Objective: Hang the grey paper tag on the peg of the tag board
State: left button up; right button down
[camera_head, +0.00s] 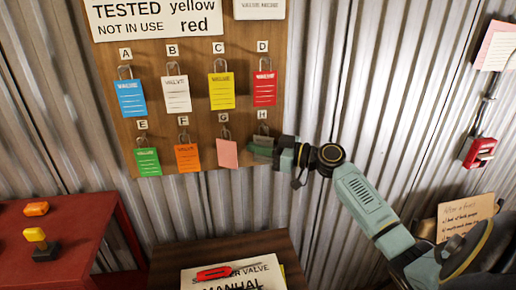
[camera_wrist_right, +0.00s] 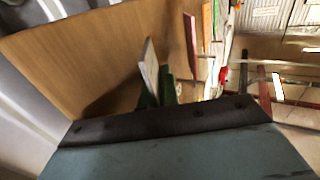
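The tag board (camera_head: 190,55) hangs on the metal wall with lettered pegs in two rows. My right gripper (camera_head: 262,148) is at the lower right of the board, just under the H label and peg (camera_head: 262,129). In the right wrist view a thin grey tag (camera_wrist_right: 150,62) stands nearly edge-on between the green fingertips (camera_wrist_right: 156,92), close to the board. The fingers look shut on it. In the head view the gripper hides the tag. I cannot tell whether the tag's hole is around the peg. My left gripper is not in view.
The pink tag (camera_head: 227,153) at G hangs right beside my gripper. Several other coloured tags hang on the remaining pegs. A small table with a manual (camera_head: 235,277) stands below. A red cabinet (camera_head: 60,240) is at left, a red wall switch (camera_head: 480,152) at right.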

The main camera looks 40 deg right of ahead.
jog(key=c, duration=1.6)
grip_release()
jog(key=shift+s+r, duration=0.1)
jog(key=shift+s, duration=0.05)
jog(key=shift+d+r, duration=0.1)
